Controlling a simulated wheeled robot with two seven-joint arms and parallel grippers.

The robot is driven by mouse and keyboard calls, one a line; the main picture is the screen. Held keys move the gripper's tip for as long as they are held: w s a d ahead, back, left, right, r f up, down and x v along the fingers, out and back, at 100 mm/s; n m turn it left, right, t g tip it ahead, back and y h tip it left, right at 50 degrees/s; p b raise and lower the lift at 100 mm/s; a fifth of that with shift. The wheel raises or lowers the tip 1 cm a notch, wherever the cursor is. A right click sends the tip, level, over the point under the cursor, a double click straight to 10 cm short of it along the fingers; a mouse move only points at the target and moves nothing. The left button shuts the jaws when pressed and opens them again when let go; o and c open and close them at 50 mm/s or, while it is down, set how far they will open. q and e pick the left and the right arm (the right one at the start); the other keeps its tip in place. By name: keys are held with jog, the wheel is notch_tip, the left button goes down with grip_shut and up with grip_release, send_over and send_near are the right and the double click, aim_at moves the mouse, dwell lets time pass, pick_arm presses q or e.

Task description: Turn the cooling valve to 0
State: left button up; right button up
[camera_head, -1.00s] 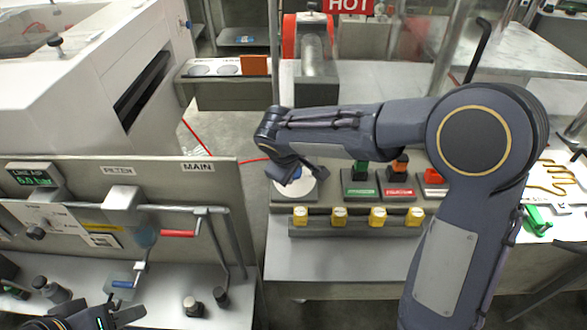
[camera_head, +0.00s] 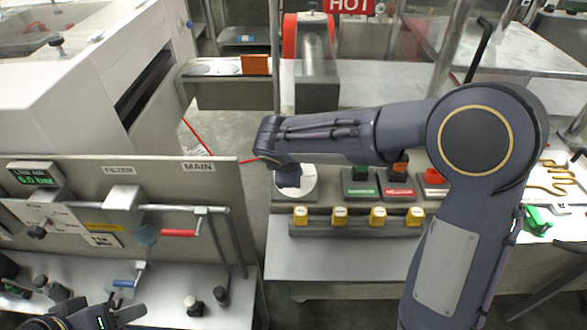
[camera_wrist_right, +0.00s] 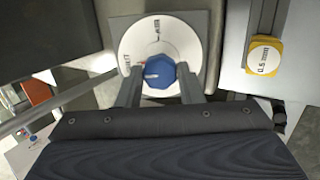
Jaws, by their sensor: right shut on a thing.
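The cooling valve looks to be the blue knob (camera_wrist_right: 160,73) in the middle of a round white dial (camera_wrist_right: 187,38). The dial also shows in the head view (camera_head: 307,186). My right gripper (camera_wrist_right: 161,84) is shut on the blue knob, one finger on each side. A white line on the knob points left in the right wrist view. The dial's printed marks are too small to read. In the head view my right gripper (camera_head: 288,180) hides the knob. My left gripper (camera_head: 122,312) is open and empty at the lower left, in front of the valve panel.
The pipe panel (camera_head: 180,183) with red and blue handles stands left.

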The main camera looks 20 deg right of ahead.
dwell(0.3)
jog(key=o, duration=1)
jog(key=shift+c, duration=0.2)
jog(key=shift+r, duration=0.1)
jog(key=v, duration=0.7)
jog(key=shift+s+r, duration=0.2)
jog(key=shift+r, duration=0.1)
